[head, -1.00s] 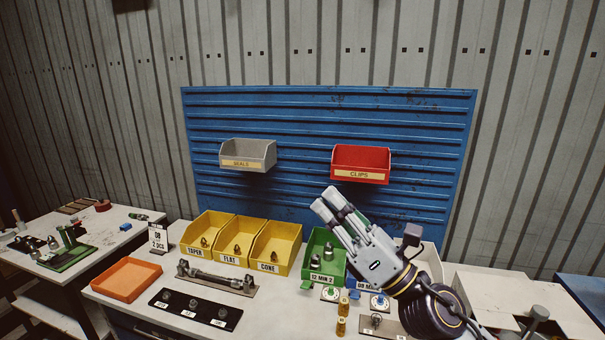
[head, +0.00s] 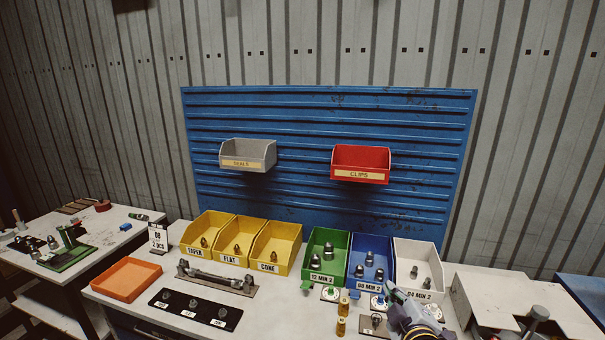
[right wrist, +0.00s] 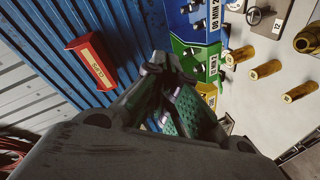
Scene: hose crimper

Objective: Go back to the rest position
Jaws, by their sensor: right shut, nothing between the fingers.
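My right gripper (head: 392,291) is low at the right of the head view, in front of the blue bin (head: 384,243) and the white bin (head: 433,252). Its fingers are shut and hold nothing. In the right wrist view the shut fingers (right wrist: 172,80) point toward the panel and bins, apart from them. Part of the right arm is cut off by the bottom edge of the head view. My left gripper is not in either view.
Yellow bins (head: 236,256) and a green bin (head: 325,272) line the bench (head: 255,318). Red (head: 360,176) and grey (head: 249,166) bins hang on the blue panel (head: 300,130). Small brass fittings (head: 341,326) stand near the gripper. An orange tray (head: 127,294) lies left.

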